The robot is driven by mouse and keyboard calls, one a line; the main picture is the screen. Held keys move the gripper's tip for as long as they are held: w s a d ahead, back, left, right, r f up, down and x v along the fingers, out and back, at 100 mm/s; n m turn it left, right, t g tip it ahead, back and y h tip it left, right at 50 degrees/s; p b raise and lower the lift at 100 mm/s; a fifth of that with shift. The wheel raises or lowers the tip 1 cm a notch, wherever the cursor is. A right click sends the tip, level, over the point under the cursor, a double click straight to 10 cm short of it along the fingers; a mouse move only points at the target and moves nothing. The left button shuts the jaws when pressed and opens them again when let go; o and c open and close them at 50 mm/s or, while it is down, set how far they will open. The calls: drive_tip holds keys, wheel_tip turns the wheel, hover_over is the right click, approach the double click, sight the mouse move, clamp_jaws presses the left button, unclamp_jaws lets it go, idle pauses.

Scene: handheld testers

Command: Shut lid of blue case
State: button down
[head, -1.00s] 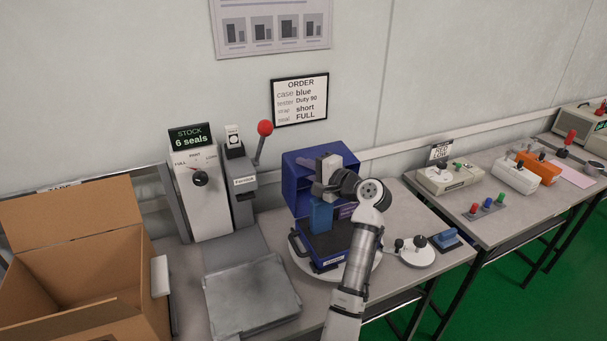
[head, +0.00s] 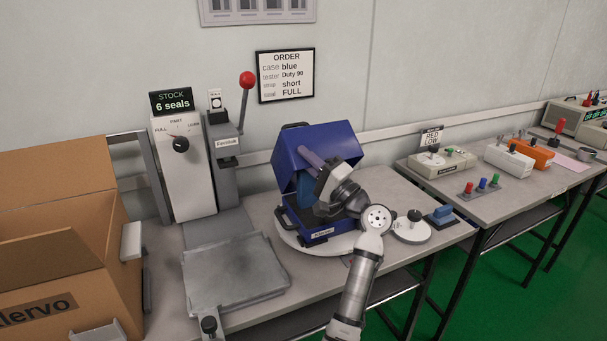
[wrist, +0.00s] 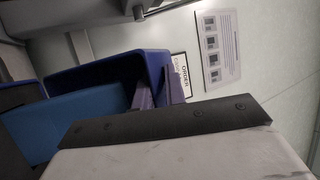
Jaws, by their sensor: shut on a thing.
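The blue case sits on a white turntable (head: 288,238), its base (head: 300,233) facing front with a dark handle and a label. Its lid (head: 290,138) is tilted forward over the base, partly open. A lighter blue block (head: 306,188) stands inside; it also shows in the wrist view (wrist: 65,128). My gripper (head: 306,156) reaches in from the right with its purple-looking fingers at the lid's edge. In the wrist view the fingers (wrist: 160,90) are on either side of the lid's rim (wrist: 110,68), shut on it. My wrist hides part of the case's right side.
A grey scale-like plate (head: 235,275) and a press with a red-knobbed lever (head: 246,80) stand left. An open carton (head: 60,225) is farther left. A round white disc with a knob (head: 412,230) and a blue stamp-like item (head: 441,214) lie right.

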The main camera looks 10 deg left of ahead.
drive_tip(key=f+b, duration=0.1)
drive_tip(key=s+f+b, duration=0.1)
drive_tip(key=shift+d+f+n+y+b, duration=0.1)
drive_tip(key=shift+d+n+y+b, duration=0.2)
drive_tip(key=shift+d+n+y, duration=0.1)
drive_tip(key=shift+s+d+f+b, duration=0.55)
drive_tip(key=shift+s+f+b, duration=0.3)
drive_tip(key=shift+b, duration=0.4)
drive_tip(key=shift+s+d+f+b, duration=0.5)
drive_tip(key=shift+s+f+b, duration=0.3)
drive_tip(key=shift+b, duration=0.4)
drive_tip(key=shift+f, duration=0.15)
drive_tip(key=c, duration=1.6)
unclamp_jaws()
drive_tip(key=shift+f, duration=0.1)
drive_tip(key=shift+c, duration=0.2)
